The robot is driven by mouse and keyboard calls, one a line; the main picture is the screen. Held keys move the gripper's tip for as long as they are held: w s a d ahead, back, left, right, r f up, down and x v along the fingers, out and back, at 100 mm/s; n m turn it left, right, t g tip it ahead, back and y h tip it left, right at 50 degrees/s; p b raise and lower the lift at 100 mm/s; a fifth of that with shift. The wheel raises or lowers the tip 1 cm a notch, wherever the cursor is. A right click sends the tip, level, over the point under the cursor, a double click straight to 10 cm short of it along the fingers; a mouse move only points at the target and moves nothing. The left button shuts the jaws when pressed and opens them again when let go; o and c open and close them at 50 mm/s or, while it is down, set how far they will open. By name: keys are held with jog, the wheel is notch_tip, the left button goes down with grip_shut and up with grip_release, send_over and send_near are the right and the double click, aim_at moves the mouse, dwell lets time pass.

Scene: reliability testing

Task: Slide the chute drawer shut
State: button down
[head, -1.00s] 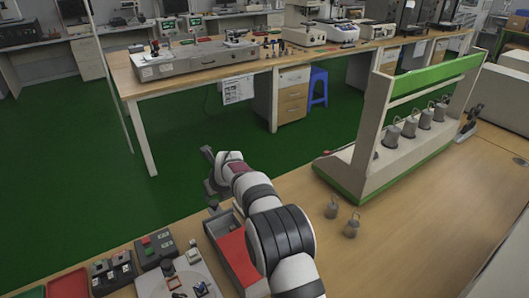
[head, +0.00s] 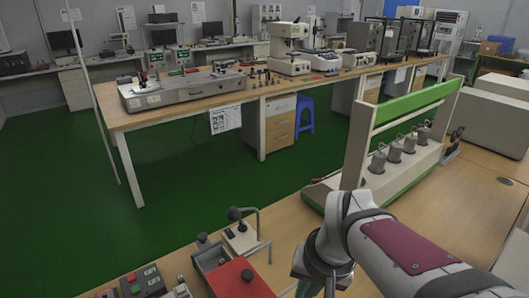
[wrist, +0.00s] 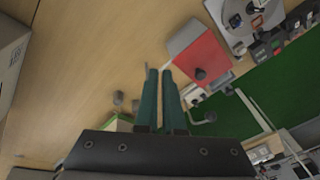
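The red top (wrist: 200,52) also shows right of the fingers in the wrist view. My gripper (head: 318,284) hangs to the right of the box, apart from it. Its two teal fingers (wrist: 160,72) are side by side with only a narrow gap and nothing between them.
A lever with a black ball (head: 235,214) and a bent metal rod stands close behind the drawer. Small control boxes (head: 140,284) lie to the left. Table space between box and rack looks mostly clear.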

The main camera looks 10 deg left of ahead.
jog(key=w+a+f+n+t+y, duration=0.1)
jog(key=w+a+f+n, duration=0.1)
jog(key=w+a, duration=0.55)
jog(key=w+a+f+n+t, duration=0.1)
jog(key=w+a+n+t, duration=0.15)
jog(key=w+a, duration=0.55)
jog(key=w+a+f+n, duration=0.1)
jog(key=w+a+f, duration=0.1)
jog(key=a, duration=0.2)
jog(key=w+a+f+n+y, duration=0.1)
jog(key=w+a, duration=0.2)
jog(key=a, duration=0.2)
jog(key=w+a+f+n+t+y, duration=0.1)
jog(key=w+a+f, duration=0.1)
jog(key=a, duration=0.3)
jog(key=shift+w+f+n, duration=0.3)
jog(key=shift+n, duration=0.05)
jog(key=shift+w+a+f, duration=0.2)
jog(key=shift+w+f, duration=0.15)
jog(key=shift+f, duration=0.95)
jog(key=shift+w+a+f, duration=0.25)
jog(key=shift+w+f, duration=0.1)
jog(key=shift+f, duration=0.9)
jog(key=shift+w+a+f, duration=0.2)
jog(key=shift+w+f, duration=0.15)
jog(key=shift+f, duration=0.95)
